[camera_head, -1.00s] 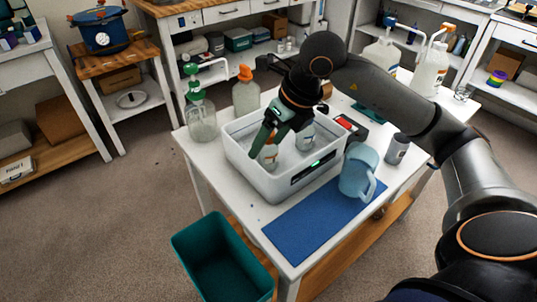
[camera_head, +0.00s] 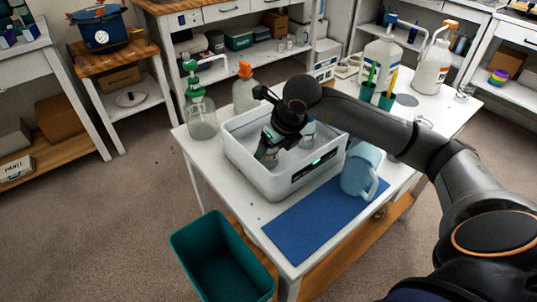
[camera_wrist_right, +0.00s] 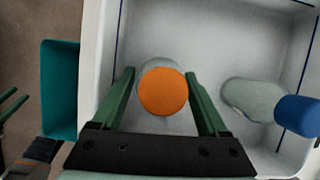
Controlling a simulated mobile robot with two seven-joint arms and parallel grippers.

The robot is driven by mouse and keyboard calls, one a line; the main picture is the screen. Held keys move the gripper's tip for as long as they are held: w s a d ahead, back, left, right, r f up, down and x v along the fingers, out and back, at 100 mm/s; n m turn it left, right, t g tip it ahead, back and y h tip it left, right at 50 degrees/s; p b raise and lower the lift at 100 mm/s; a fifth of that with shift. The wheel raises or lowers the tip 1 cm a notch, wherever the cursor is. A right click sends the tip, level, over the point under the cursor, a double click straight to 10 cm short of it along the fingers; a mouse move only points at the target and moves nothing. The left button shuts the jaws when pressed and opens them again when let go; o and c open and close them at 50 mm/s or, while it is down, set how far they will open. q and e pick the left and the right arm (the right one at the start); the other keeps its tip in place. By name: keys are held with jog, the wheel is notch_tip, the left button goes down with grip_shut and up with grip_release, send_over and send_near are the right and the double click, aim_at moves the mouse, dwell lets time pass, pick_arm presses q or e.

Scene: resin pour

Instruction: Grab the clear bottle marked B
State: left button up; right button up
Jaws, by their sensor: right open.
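My right gripper (camera_head: 267,156) reaches down into the white tub (camera_head: 237,152). In the right wrist view its green fingers (camera_wrist_right: 160,88) are open, one on each side of a bottle with an orange cap (camera_wrist_right: 163,93). No hold on that bottle shows. I cannot read a letter on either bottle. Green bars (camera_wrist_right: 14,105) at the wrist view's left edge may be my left gripper, cut off by the frame.
A blue pitcher (camera_head: 358,172) and a blue mat (camera_head: 310,225) lie in front of the tub. A pump bottle (camera_head: 202,118) and an orange-capped bottle (camera_head: 246,95) stand behind it. A teal bin (camera_head: 198,232) is on the floor.

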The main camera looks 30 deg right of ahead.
jog(key=shift+w+f, duration=0.2)
jog(key=shift+f, duration=0.25)
grip_shut()
dwell(0.3)
jog(key=shift+r, duration=0.1)
